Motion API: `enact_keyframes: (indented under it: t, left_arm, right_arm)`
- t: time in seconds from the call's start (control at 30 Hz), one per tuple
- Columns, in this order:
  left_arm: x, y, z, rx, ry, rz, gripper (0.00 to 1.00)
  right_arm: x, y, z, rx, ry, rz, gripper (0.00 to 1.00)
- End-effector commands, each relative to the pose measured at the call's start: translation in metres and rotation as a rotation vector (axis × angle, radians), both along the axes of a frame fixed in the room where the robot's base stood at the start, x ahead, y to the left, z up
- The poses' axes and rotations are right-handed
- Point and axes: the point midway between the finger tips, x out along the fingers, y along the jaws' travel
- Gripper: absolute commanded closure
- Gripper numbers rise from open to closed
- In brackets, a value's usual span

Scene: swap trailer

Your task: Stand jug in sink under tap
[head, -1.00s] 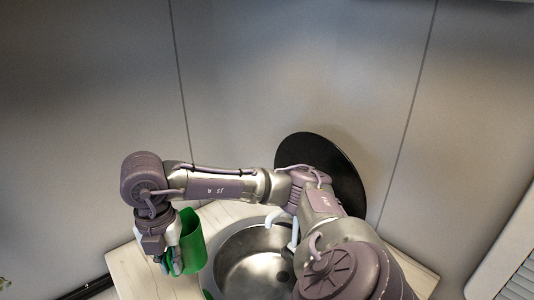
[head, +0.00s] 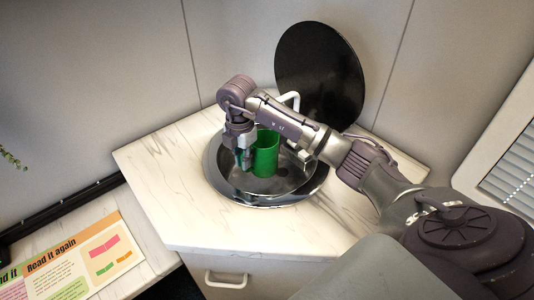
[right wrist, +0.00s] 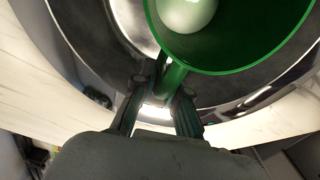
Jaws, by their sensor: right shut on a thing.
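The green jug (head: 266,155) stands upright, or nearly so, inside the round metal sink (head: 216,176). I cannot tell whether its base touches the sink bottom. My right gripper (head: 246,160) is at the jug's left side. In the right wrist view the right gripper (right wrist: 160,100) is shut on the handle of the jug (right wrist: 235,55). The white tap (head: 292,99) rises behind the sink, partly hidden by my right arm. In the right wrist view a pale round end, probably the tap's, shows over the jug's mouth. My left gripper is not in view.
A round black lid (head: 320,75) stands raised behind the sink. The pale marble-look counter (head: 165,190) is bare around the sink. A cabinet handle (head: 226,281) is below its front edge. A printed sheet (head: 80,262) lies on the lower surface at left.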

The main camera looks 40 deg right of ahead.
Motion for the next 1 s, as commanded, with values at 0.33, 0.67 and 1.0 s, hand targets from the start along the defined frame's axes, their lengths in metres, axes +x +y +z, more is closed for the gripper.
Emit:
enact_keyframes:
  t: [0.33, 0.67, 1.0]
  left_arm:
    - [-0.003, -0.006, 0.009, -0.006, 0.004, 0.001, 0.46]
    - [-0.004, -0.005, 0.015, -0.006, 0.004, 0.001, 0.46]
    - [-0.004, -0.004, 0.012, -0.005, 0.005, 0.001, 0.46]
  right_arm:
    - [0.0, 0.0, -0.041, 0.001, 0.0, 0.0, 1.0]
    - [0.0, 0.0, -0.076, 0.0, -0.001, 0.001, 1.0]
    - [0.0, 0.0, -0.079, 0.0, -0.001, 0.001, 0.86]
